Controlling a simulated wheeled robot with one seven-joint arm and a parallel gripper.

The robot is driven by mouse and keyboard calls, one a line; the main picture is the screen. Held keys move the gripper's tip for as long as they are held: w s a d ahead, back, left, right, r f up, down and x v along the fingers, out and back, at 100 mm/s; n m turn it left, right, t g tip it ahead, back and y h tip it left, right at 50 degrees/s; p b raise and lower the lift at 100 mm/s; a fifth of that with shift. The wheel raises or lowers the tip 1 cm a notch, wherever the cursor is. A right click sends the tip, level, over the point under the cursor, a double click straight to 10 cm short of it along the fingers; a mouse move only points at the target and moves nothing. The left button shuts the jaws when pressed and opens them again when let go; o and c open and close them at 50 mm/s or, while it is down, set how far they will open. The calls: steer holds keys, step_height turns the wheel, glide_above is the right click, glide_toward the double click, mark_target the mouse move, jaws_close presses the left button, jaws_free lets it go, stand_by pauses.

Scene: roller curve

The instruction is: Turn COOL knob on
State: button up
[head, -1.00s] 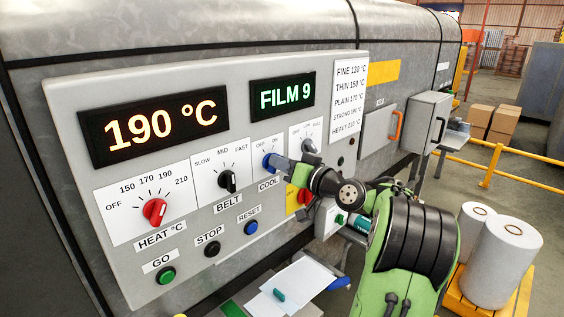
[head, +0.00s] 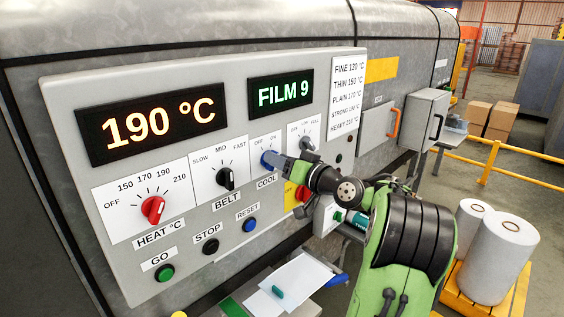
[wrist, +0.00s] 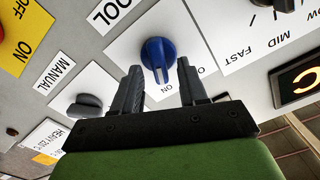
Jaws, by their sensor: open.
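The blue COOL knob (head: 268,160) is on the grey control panel, below its OFF and ON marks and above its COOL label (head: 266,182). In the head view my gripper partly covers it. In the wrist view, which sees the panel upside down, the knob (wrist: 157,54) is whole, and its grip bar points down toward the ON lettering (wrist: 167,91). My gripper (wrist: 159,66) is open, with one finger on each side of the knob's grip. Gaps show between fingers and knob; I cannot tell whether a finger touches it. The OFF mark is largely hidden by a finger in the wrist view.
The black BELT knob (head: 227,179) and red HEAT knob (head: 153,210) lie to the left. A dark knob (wrist: 84,105) by the MANUAL label and a red knob on yellow (wrist: 5,30) are close to my gripper. Displays read 190 °C and FILM 9.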

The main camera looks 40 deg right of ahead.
steer(key=s+b, duration=0.2)
steer(key=s, duration=1.3)
steer(key=shift+s+d+b, duration=0.25)
steer(key=shift+s+b, duration=0.05)
steer(key=shift+s, duration=0.05)
steer(key=w+a+f+n+g+y, duration=0.15)
steer(key=w+a+f+g, duration=0.3)
steer(key=a, duration=0.55)
steer(key=w+a+f+n+g, duration=0.2)
steer(key=w+a+f+g, duration=0.25)
steer(key=a, duration=0.55)
steer(key=s+a+f+n+g+h, duration=0.1)
steer(key=s+a+f+g, duration=0.15)
steer(key=s+a, duration=0.65)
steer(key=s+a+f+h, duration=0.1)
steer(key=s+a+f, duration=0.1)
steer(key=s, duration=0.7)
steer(key=shift+s+f+g, duration=0.3)
steer(key=shift+f+g, duration=0.15)
steer(key=shift+f, duration=0.2)
